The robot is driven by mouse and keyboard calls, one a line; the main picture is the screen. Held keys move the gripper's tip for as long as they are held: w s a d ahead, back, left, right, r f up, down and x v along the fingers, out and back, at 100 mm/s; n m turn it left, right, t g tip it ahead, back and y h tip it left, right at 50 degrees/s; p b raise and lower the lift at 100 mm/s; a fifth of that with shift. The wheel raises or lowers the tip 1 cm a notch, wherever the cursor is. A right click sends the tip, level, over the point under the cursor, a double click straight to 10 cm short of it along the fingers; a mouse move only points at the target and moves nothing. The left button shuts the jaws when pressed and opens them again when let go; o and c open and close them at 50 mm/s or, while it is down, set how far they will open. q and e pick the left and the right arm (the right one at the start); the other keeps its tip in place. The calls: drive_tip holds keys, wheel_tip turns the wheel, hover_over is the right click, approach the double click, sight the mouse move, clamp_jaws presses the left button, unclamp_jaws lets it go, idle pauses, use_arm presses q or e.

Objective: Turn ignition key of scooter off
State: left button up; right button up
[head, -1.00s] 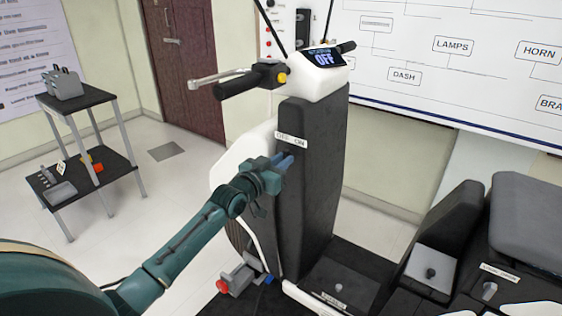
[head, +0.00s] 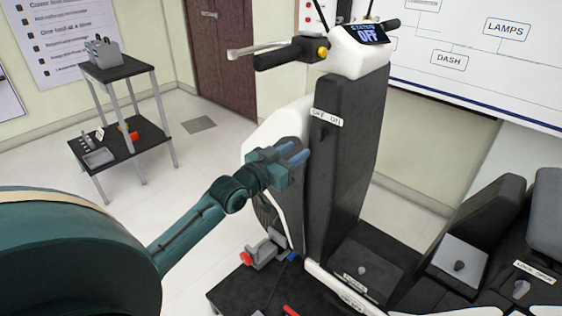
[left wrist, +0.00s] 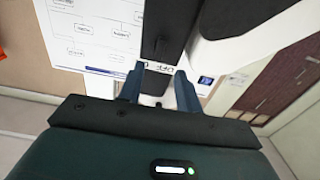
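The scooter's dark front column (head: 345,160) stands in the middle of the head view. A white OFF/ON label (head: 327,118) is on its upper face. The ignition key is not clear in the head view; a small dark spot shows just below the label. My left gripper (head: 293,153) is lower and to the left of the label, apart from it, with its two blue fingers spread and nothing between them. In the left wrist view the fingers (left wrist: 158,88) are also apart, with the label beyond them. My right gripper is not in view.
The handlebar (head: 285,52) with its lever juts left above my gripper. A grey and red fixture (head: 263,252) sits low beside the column. A two-tier stand (head: 118,70) is at the left, with open floor between.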

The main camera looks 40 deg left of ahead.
use_arm(q)
drive_tip(key=shift+s+a, duration=0.2)
drive_tip(key=shift+s, duration=0.95)
drive_tip(key=shift+s+a, duration=0.15)
drive_tip(key=shift+s, duration=0.95)
drive_tip(key=s+d+f+g, duration=0.3)
drive_tip(key=s+d+f, duration=0.6)
drive_tip(key=f, duration=0.3)
drive_tip(key=s+d+f+m+g, duration=0.1)
drive_tip(key=s+d+f+g, duration=0.3)
drive_tip(key=s+d+f, duration=0.6)
drive_tip(key=shift+s+d+f+m+h, duration=0.15)
drive_tip(key=shift+s+f+m+h, duration=0.2)
drive_tip(key=shift+s+f, duration=0.5)
drive_tip(key=shift+s, duration=0.1)
